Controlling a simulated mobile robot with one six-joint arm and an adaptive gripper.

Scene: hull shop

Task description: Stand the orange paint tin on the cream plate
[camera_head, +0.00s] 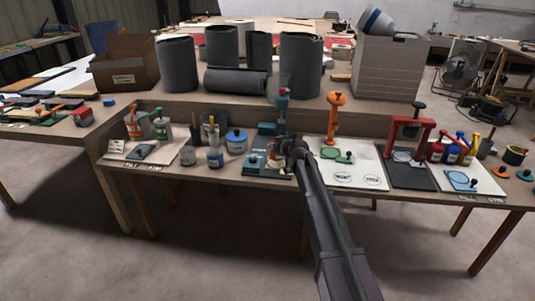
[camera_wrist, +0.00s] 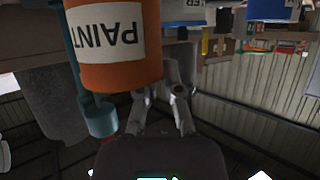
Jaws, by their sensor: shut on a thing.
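The orange paint tin (camera_wrist: 118,65), with a white PAINT label, fills the upper left of the wrist view, against my gripper fingers (camera_wrist: 163,95). The label reads upside down in that view. In the head view my gripper (camera_head: 290,158) is over the middle of the bench, beside the teal stand, and mostly hides the tin; only a bit of orange shows. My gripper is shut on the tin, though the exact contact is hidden. A small pale square, apparently the cream plate (camera_head: 116,147), lies on the light board at the bench's left end, with nothing standing on it.
A teal stand (camera_head: 282,110) rises close to my gripper. To the left are a blue-lidded pot (camera_head: 236,141), grey tins and an orange-handled device (camera_head: 134,122). To the right stand an orange post (camera_head: 335,115) and a red arch (camera_head: 411,140). Grey rolls (camera_head: 302,67) stand behind.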

